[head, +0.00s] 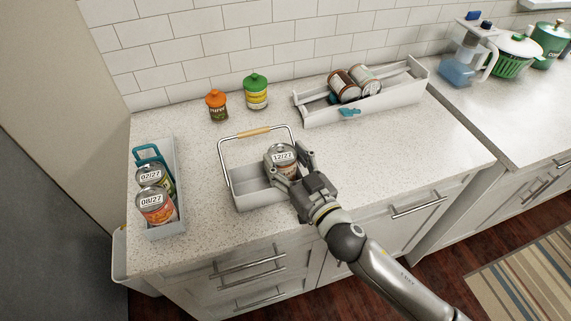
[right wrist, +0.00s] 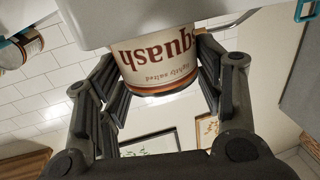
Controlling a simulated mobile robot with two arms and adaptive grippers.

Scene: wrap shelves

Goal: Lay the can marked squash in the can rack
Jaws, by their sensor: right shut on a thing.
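The squash can (right wrist: 160,62) shows white with brown lettering between the fingers in the right wrist view. In the head view the can (head: 282,158), with 12/27 on its top, stands at the right end of the light grey caddy (head: 254,200). My right gripper (head: 294,175) is shut on it; the wrist view shows the fingers (right wrist: 163,85) on both sides of the can. Whether its bottom touches the caddy is hidden. The white can rack (head: 385,104) stands at the back right with several cans (head: 344,86) lying in it. My left gripper is not in view.
The caddy has an upright wire handle with a wooden grip (head: 253,132). Orange-lidded (head: 217,107) and green-lidded (head: 256,92) jars stand by the wall. A narrow bin (head: 166,232) at left holds two cans. The counter between caddy and rack is clear.

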